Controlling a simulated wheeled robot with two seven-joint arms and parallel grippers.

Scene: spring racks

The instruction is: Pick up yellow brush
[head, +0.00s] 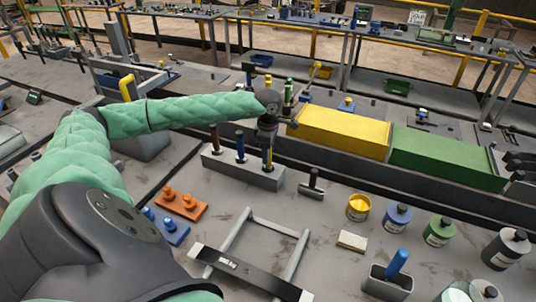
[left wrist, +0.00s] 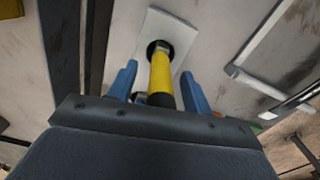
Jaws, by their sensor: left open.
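The yellow brush (left wrist: 160,75) stands upright in a grey block rack (head: 245,172), at the right end of a row. In the head view the yellow brush (head: 268,157) shows just below my left gripper (head: 268,135), partly hidden by it. A blue-handled brush (head: 240,146) and a dark red-handled one (head: 215,138) stand in the same rack to its left. In the left wrist view my left gripper (left wrist: 160,85) is open, its blue fingers on either side of the yellow handle, with visible gaps. My right gripper is not in view.
Yellow (head: 343,132) and green (head: 448,160) bins stand behind the rack on the right. Orange blocks (head: 180,204), a metal frame (head: 250,262) and several paint pots, including a yellow one (head: 359,207), stand in front.

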